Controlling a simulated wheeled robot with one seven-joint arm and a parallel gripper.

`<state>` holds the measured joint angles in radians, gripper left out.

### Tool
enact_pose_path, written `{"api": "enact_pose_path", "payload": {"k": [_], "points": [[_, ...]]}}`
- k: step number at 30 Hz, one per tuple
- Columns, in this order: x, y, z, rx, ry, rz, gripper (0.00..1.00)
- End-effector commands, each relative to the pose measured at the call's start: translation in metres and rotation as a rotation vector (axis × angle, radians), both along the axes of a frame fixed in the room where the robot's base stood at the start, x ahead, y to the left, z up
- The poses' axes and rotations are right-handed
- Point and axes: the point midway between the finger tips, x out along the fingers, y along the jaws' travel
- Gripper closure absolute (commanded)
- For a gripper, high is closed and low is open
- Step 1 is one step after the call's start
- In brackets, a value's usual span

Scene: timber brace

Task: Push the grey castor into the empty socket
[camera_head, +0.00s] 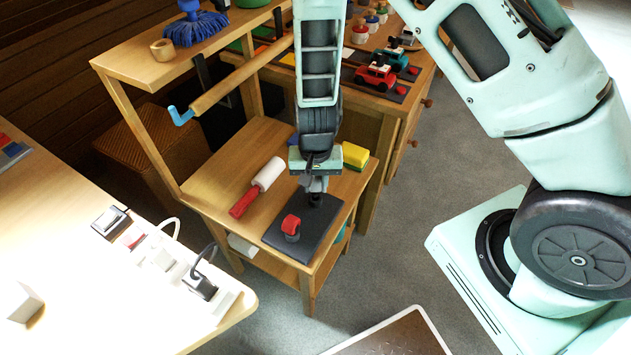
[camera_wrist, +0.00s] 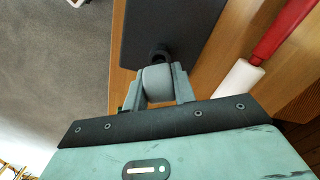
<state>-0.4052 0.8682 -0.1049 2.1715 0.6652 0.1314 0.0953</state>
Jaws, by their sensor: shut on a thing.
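The grey castor (camera_wrist: 157,82) is between the two fingers of my gripper (camera_wrist: 158,88) in the wrist view, and the gripper is shut on it. A dark round piece (camera_wrist: 160,53) sits at the castor's far end, against the dark board (camera_wrist: 170,20); I cannot tell whether the castor is seated in it. In the head view my gripper (camera_head: 316,188) points down over the right part of the dark board (camera_head: 285,246), and the castor is mostly hidden. A red castor (camera_head: 291,226) stands on the board nearer the front.
A white roller with a red handle (camera_head: 258,186) lies left of the board. A yellow sponge (camera_head: 355,156) lies behind my gripper. A wooden pole with a blue hook (camera_head: 220,92) slants above the bench at left. Grey floor (camera_head: 420,190) is clear on the right.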

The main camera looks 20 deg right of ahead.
Motion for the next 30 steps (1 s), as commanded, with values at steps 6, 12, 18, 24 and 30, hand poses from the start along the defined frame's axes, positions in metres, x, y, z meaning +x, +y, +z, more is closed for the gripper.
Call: {"api": "enact_pose_path", "payload": {"k": [6, 12, 18, 24, 30], "points": [[0.000, 0.000, -0.006, 0.000, 0.000, 0.000, 1.00], [0.000, 0.000, -0.011, 0.000, 0.000, 0.000, 1.00], [0.000, 0.000, -0.016, 0.000, 0.000, 0.000, 1.00], [0.000, 0.000, -0.017, 0.000, 0.000, 0.000, 1.00], [0.000, 0.000, -0.017, 0.000, 0.000, 0.000, 1.00]]}}
